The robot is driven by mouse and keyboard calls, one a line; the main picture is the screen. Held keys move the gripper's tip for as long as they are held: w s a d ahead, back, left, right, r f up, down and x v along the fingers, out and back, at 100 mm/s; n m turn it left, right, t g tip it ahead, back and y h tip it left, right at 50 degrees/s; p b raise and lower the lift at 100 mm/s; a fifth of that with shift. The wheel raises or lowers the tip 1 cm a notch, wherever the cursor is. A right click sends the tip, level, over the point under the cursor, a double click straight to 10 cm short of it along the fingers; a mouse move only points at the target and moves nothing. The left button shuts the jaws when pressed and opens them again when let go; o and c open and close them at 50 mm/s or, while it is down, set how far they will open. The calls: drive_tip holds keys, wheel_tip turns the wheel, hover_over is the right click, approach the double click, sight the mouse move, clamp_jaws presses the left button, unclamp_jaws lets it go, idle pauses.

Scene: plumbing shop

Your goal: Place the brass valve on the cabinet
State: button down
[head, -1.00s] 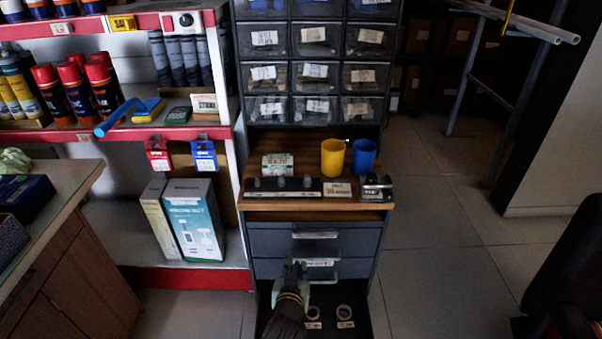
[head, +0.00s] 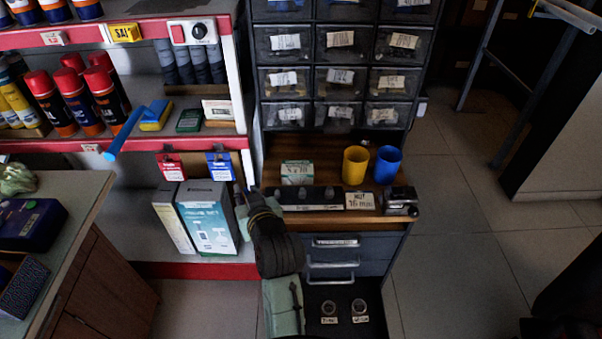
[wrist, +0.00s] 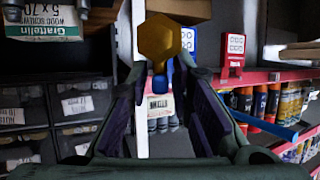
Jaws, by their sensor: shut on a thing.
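My gripper (wrist: 158,85) is shut on the brass valve (wrist: 159,38), which shows in the wrist view as a yellow hexagonal body with a blue part below it. In the head view my gripper (head: 246,200) is at the left edge of the cabinet, near the level of its wooden top. The valve cannot be made out there. The cabinet (head: 330,222) has a wooden worktop, small labelled bins above and grey drawers below.
On the worktop stand a yellow cup (head: 355,165), a blue cup (head: 386,164), a small box (head: 297,172) and a black rack (head: 312,198). The low drawer (head: 372,308) is open with two rings inside. Shelves with boxes (head: 208,222) stand close on the left.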

drive_tip(key=w+d, duration=0.1)
drive_tip(key=w, duration=0.3)
drive_tip(key=w+d+f+p, duration=0.1)
drive_tip(key=w, duration=0.4)
drive_tip(key=w+d, duration=0.2)
drive_tip(key=w, duration=0.3)
drive_tip(key=shift+w+f, duration=0.2)
drive_tip(key=shift+f, duration=0.05)
wheel_tip(320, 180, down, 4)
drive_tip(key=shift+r+p, duration=0.25)
drive_tip(key=shift+p, duration=0.4)
